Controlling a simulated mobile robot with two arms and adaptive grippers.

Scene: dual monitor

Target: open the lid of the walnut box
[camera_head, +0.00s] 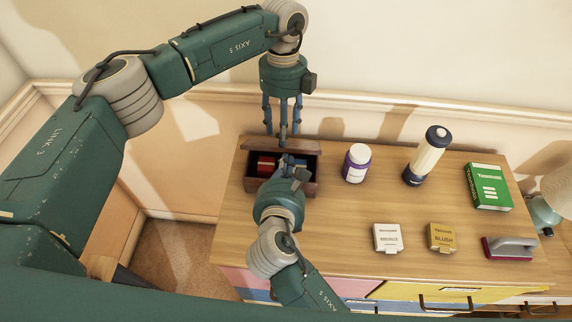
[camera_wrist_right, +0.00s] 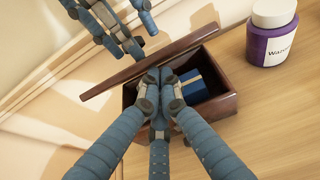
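The dark brown walnut box (camera_head: 311,183) stands at the left end of the wooden chest top. Its lid (camera_head: 308,146) is raised along the back edge, seen nearly edge-on, and the inside shows. In the right wrist view the lid (camera_wrist_right: 190,41) is a long strip behind the box (camera_wrist_right: 220,105). My right gripper (camera_wrist_right: 160,80) has its fingertips together over the box opening, in front of the lid; contact with the lid is unclear. My left gripper (camera_head: 283,130) points down behind the lid, fingers apart and empty.
A red item (camera_head: 265,165) and a blue item with a yellow band (camera_wrist_right: 185,90) lie inside the box. A purple-white bottle (camera_head: 357,163) stands right of it. Farther right are a flashlight (camera_head: 427,156), two small cases, a green box (camera_head: 487,187) and a stapler-like tool (camera_head: 510,248). A wall is behind.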

